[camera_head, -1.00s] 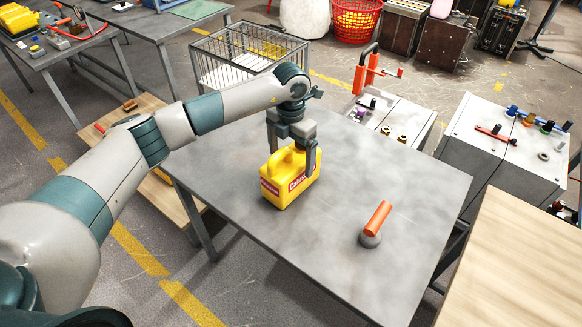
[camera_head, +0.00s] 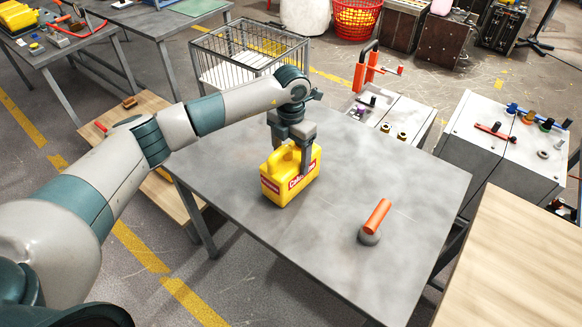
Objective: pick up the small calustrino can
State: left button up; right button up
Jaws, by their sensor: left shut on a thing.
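The small yellow can (camera_head: 283,186) with a red label stands upright on the grey metal table (camera_head: 260,253), left of the table's middle. My left gripper (camera_head: 291,160) comes down on it from above and is shut on its upper part. The fingers hide part of the can's top and right side. The can's base appears to rest on the table or very close to it. My right gripper is not in the view.
An orange-handled tool (camera_head: 375,218) stands on the table to the right of the can. A wire basket (camera_head: 247,60) is behind the table. Grey cabinets (camera_head: 505,140) stand at the right. The front of the table is clear.

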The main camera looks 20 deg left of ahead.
aim_at(291, 148)
pick_arm(q)
jog(key=shift+r+b, duration=0.35)
jog(key=shift+b, duration=0.05)
notch_tip(291, 148, up, 3)
jog(key=shift+f+b, duration=0.1)
jog(key=shift+b, duration=0.9)
jog(key=s+d+r+b, duration=0.5)
jog(key=s+d+r, duration=0.2)
jog(key=s, duration=0.2)
jog(key=shift+d+r, duration=0.25)
jog(key=shift+r, duration=0.05)
jog(key=shift+f, duration=0.1)
